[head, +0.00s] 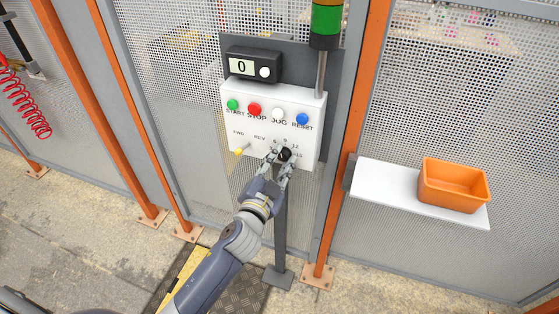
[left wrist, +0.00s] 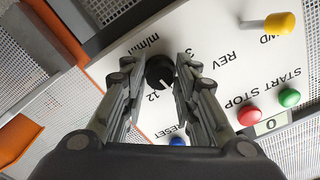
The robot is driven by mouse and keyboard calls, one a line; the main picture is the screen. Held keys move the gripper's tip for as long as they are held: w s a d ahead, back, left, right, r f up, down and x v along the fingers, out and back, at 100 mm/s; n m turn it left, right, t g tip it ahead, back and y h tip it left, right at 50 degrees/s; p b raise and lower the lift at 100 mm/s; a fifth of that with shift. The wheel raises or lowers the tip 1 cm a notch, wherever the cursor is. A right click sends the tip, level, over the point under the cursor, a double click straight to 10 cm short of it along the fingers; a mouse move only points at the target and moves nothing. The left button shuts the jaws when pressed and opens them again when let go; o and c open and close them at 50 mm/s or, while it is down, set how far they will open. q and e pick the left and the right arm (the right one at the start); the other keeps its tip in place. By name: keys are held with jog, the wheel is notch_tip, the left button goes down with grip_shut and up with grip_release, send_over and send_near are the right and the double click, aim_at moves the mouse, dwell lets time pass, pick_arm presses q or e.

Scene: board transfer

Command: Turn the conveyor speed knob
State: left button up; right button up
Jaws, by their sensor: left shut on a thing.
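The conveyor speed knob (head: 285,154) is black and sits at the lower right of the white control panel (head: 267,122). In the left wrist view the knob (left wrist: 159,72) shows between my fingertips, with a white pointer line near the printed 12. My left gripper (head: 281,161) is shut on the knob, one finger on each side. It also shows large in the left wrist view (left wrist: 160,75). The fingers hide part of the scale in the head view. My right gripper is not in view.
Green (head: 232,104), red (head: 254,109), white (head: 278,114) and blue (head: 302,119) buttons line the panel above. A yellow FWD/REV lever (head: 241,151) sticks out at left. The display (head: 243,66) reads 0. An orange bin (head: 452,185) stands on a white shelf (head: 385,187) at right.

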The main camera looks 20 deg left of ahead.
pick_arm(q)
jog(key=shift+m, duration=0.9)
jog(key=o, duration=1.1)
jog(key=shift+c, duration=0.2)
jog(key=s, duration=1.2)
jog(key=shift+a, duration=0.2)
